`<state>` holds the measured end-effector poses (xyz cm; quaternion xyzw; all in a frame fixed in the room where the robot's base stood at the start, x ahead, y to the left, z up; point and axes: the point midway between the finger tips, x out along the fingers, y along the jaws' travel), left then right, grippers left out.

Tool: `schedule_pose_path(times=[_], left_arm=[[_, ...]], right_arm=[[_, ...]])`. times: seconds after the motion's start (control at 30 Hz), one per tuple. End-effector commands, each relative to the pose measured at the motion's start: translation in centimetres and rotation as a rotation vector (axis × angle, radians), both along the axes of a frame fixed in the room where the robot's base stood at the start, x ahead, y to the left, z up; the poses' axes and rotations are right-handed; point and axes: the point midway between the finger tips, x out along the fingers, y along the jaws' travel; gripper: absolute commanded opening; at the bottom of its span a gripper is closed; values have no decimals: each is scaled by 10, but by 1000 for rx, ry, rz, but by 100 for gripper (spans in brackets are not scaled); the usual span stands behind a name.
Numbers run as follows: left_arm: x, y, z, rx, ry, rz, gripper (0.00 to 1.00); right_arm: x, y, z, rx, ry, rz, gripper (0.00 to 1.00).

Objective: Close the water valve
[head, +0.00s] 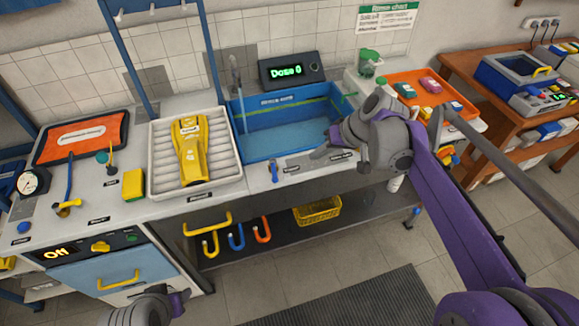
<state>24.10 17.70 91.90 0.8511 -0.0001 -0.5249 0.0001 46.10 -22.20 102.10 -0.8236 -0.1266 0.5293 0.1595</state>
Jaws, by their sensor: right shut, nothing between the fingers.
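A yellow valve fitting (68,205) with an upright blue lever stands on the left part of the counter. A small blue lever (273,172) sits at the counter's front edge, before the blue sink (290,120), beside a small label. The labels are too small to read, so I cannot tell which is the water valve. My right gripper (319,153) is shut and empty above the sink's front edge, to the right of the small blue lever and apart from it. Part of my left arm's grey end (150,308) shows at the bottom; its fingers are not clear.
A white ribbed tray (236,182) holding a yellow item is left of the sink. A yellow sponge (134,185) and a pressure gauge (32,182) stand further left. A display (290,70) is behind the sink. An orange tray (398,77) is at the right.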

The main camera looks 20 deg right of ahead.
Motion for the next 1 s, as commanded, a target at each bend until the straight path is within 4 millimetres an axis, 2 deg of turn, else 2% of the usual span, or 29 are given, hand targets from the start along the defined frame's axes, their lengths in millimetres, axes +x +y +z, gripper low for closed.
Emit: schedule_pose_path(times=[0.17,0.6,0.8,1.0], left_arm=[[0,0,-1,0,1,0,50],[-2,0,-6,0,3,0,50],[0,0,-2,0,1,0,50],[0,0,-1,0,1,0,50]], right_arm=[[6,6,-13,-1,0,3,0],[42,42,-87,0,1,4,0],[45,69,-89,-1,0,3,0],[46,77,-91,0,0,1,0]])
